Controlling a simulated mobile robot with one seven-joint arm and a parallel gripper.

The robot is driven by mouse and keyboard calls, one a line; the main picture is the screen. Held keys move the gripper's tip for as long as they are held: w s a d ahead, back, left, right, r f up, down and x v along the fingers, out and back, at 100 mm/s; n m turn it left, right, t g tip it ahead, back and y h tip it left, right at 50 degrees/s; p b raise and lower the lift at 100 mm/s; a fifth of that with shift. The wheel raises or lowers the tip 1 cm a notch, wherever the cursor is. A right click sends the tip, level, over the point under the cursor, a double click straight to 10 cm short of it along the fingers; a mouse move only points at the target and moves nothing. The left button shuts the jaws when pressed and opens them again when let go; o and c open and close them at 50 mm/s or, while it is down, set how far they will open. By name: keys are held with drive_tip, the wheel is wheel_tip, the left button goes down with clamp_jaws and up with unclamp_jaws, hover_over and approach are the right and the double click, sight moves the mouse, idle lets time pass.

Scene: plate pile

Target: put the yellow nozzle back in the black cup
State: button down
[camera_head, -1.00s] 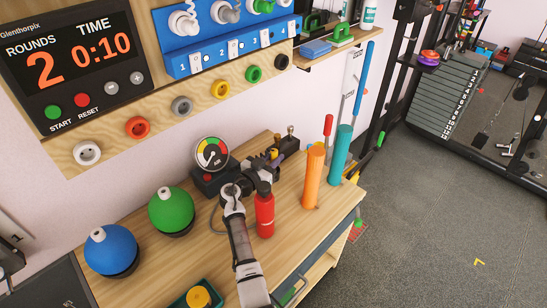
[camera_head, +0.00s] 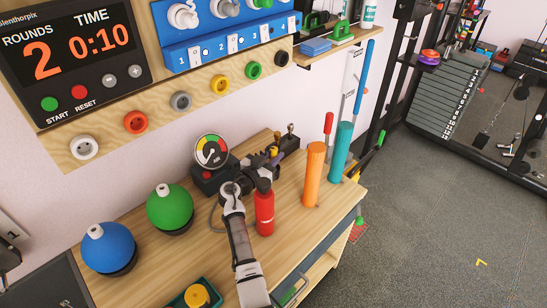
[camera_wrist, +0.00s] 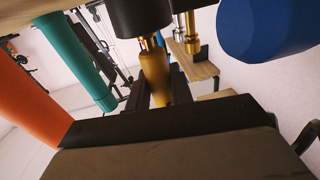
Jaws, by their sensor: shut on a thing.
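The yellow nozzle (camera_wrist: 155,75) stands between the dark jaws of my gripper (camera_wrist: 158,98) in the wrist view, and my gripper is shut on it. In the head view my gripper (camera_head: 268,162) is over the back of the bench, and a small yellow part of the nozzle (camera_head: 274,151) shows there. A black round part (camera_wrist: 140,17), which looks like the black cup, is at the nozzle's end at the top of the wrist view. I cannot tell whether they touch. The cup is not clearly seen in the head view.
A red bottle (camera_head: 264,213) stands just in front of my gripper. The gauge (camera_head: 211,151) is to the left. An orange cylinder (camera_head: 314,175) and a teal cylinder (camera_head: 341,152) stand to the right. Brass fittings (camera_wrist: 191,35) are close by. The bench front is partly clear.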

drive_tip(key=shift+s+f, duration=0.15)
drive_tip(key=shift+f, duration=0.75)
drive_tip(key=c, duration=1.1)
unclamp_jaws()
drive_tip(key=shift+c, duration=0.2)
wheel_tip(320, 180, up, 22)
drive_tip(key=b, duration=0.2)
drive_tip(key=shift+f, duration=0.15)
